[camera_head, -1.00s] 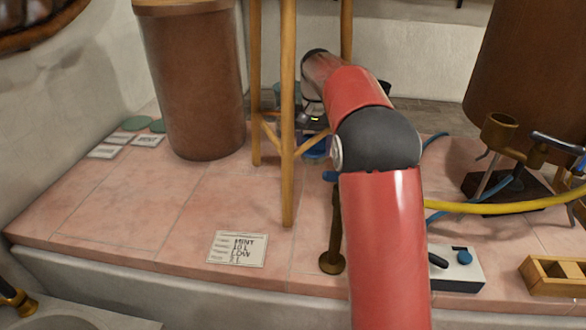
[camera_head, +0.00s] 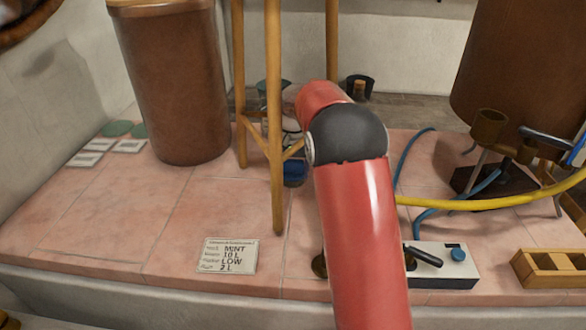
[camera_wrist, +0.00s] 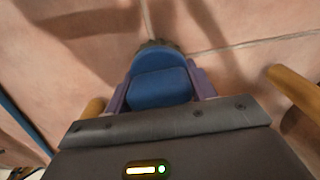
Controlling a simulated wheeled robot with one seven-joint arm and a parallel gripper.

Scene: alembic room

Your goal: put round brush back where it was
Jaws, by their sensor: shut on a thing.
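The round brush, with a blue body and a dark bristle edge, shows in the wrist view (camera_wrist: 160,88). My gripper (camera_wrist: 160,75) is shut on it, one purple finger on each side. The brush is over the pink tiles; whether it touches them I cannot tell. In the head view a blue piece, which looks like the brush (camera_head: 294,172), shows between the wooden stand legs, behind the front leg. My red and black arm hides most of the gripper there.
Wooden stand legs (camera_head: 274,130) rise close around my gripper. A brown barrel (camera_head: 175,85) stands to the left. A card (camera_head: 228,256) lies in front. To the right are a switch box (camera_head: 445,268), a yellow hose (camera_head: 480,201) and a wooden tray (camera_head: 550,268).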

